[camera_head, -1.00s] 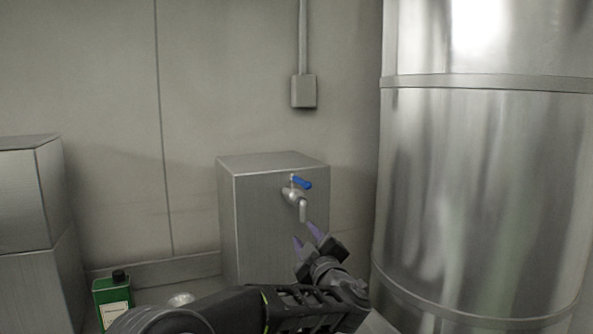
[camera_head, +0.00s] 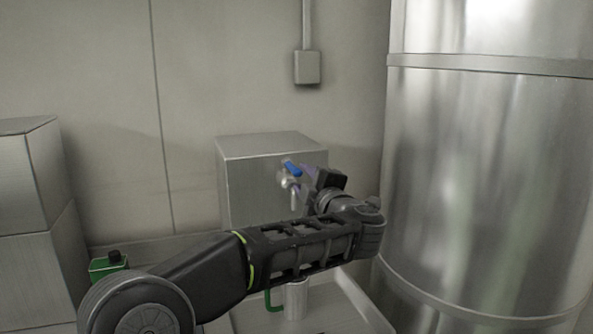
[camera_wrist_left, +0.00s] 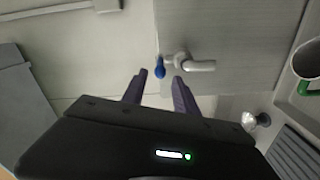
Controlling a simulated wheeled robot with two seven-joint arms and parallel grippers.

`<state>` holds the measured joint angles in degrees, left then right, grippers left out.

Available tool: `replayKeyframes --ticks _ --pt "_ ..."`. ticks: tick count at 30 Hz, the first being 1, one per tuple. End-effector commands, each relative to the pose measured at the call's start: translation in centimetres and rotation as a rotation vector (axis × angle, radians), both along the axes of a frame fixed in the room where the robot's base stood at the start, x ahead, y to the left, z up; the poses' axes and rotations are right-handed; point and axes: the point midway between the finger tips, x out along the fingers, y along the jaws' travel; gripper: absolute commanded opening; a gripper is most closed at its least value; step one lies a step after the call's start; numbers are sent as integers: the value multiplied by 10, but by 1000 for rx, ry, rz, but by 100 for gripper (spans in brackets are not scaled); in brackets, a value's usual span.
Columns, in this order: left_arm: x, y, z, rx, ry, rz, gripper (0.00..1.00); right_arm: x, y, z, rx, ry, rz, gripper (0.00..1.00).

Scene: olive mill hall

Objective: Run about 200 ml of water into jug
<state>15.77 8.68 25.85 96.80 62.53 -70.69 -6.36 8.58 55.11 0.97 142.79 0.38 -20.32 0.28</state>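A steel box tank (camera_head: 255,180) has a tap (camera_head: 283,180) with a blue lever (camera_head: 292,168) on its front. In the left wrist view the blue lever (camera_wrist_left: 160,68) lies just ahead of the gap between my fingertips, and the metal spout (camera_wrist_left: 200,66) points right. My left gripper (camera_head: 302,180) is open and empty, close to the lever; contact cannot be told. The jug (camera_head: 296,300), a grey cylinder with a green handle, stands below, partly hidden by my arm. In the wrist view the jug (camera_wrist_left: 308,60) shows a dark interior. No water stream is visible.
A pale tray or sink (camera_head: 350,300) lies below the tank. A green bottle with a black cap (camera_head: 108,264) stands left, partly behind my arm. A large steel vat (camera_head: 480,160) rises on the right. Grey boxes (camera_head: 35,200) stand at far left.

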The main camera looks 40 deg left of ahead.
Motion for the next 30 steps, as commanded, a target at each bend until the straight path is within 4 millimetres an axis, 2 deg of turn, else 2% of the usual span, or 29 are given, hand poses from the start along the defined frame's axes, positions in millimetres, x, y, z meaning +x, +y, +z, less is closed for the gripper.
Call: replayKeyframes --ticks 9,21,30 --pt "27 39 2 -1 2 2 35 -2 -1 18 -5 7 -2 36" --pt "32 46 0 0 0 0 35 -2 -1 18 -6 8 -2 36" --pt "32 46 0 1 1 0 10 -2 -1 18 -5 7 -2 36"
